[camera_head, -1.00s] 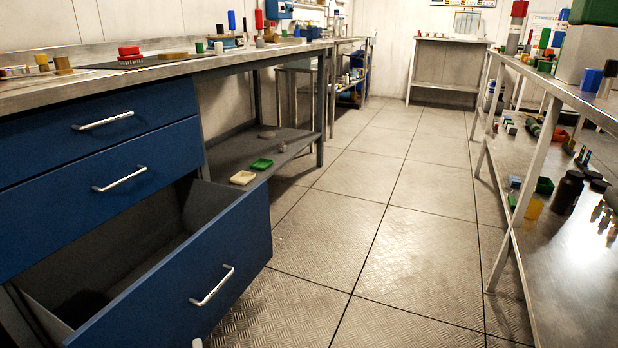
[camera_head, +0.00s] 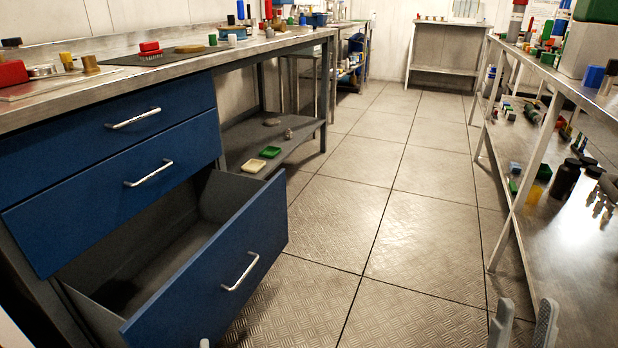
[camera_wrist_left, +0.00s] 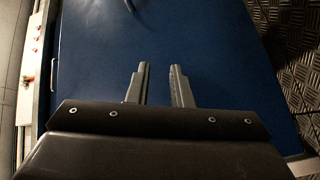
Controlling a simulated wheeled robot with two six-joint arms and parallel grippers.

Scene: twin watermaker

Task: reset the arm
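My right gripper (camera_head: 523,315) shows at the bottom right of the head view, its two grey fingers apart and nothing between them. My left gripper (camera_wrist_left: 160,68) shows in the left wrist view with its fingers apart and empty, over a blue drawer front. Only a small pale tip of it shows at the bottom edge of the head view. The bottom blue drawer (camera_head: 225,260) is pulled open, and the part of its inside that shows looks empty. The two drawers above it, the top (camera_head: 60,150) and middle (camera_head: 90,215), are shut.
A steel counter (camera_head: 150,75) with a red brush (camera_head: 150,48) and small items runs along the left. A metal shelf rack (camera_head: 575,270) with bottles and blocks stands on the right. The floor aisle (camera_head: 400,190) between them is clear.

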